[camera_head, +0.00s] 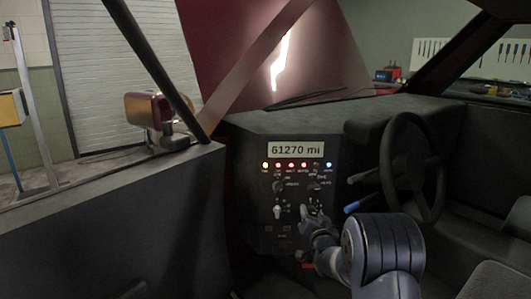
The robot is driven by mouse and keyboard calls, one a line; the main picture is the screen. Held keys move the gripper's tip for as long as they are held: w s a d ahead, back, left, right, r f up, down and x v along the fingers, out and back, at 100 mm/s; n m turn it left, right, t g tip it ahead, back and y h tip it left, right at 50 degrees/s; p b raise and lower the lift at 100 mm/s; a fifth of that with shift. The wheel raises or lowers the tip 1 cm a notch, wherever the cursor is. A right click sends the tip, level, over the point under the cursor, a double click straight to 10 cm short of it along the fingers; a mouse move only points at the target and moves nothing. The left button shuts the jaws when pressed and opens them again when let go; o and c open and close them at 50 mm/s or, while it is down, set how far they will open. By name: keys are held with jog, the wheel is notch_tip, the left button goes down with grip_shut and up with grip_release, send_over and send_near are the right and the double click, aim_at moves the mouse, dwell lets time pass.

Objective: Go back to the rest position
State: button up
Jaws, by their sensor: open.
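My arm reaches in from the lower right, and my gripper (312,211) is in front of the lower right part of the dark console panel (262,232). It is small and dark here; its fingers look apart with nothing seen between them. I cannot tell whether the fingertips touch the panel or a control behind them. The display (297,149) at the top of the panel reads 61270 mi. Below it is a row of lit coloured lights, with small knobs and a pale lever (278,211) left of my gripper.
A seat (495,281) is at the lower right.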

jog(key=s, duration=1.1)
jog(key=w, duration=1.1)
jog(key=shift+w+r+p, duration=0.2)
jog(key=shift+r+p, duration=0.05)
jog(key=shift+p, duration=0.3)
jog(key=n+p, duration=0.3)
jog(key=p, duration=0.1)
jog(key=shift+n, duration=0.4)
jog(key=n+p, duration=0.3)
jog(key=p, duration=0.2)
jog(key=shift+s+a, duration=0.1)
jog(key=s+b, duration=0.1)
jog(key=s, duration=1)
jog(key=shift+s+d+g, duration=0.25)
jog(key=shift+s+g, duration=0.05)
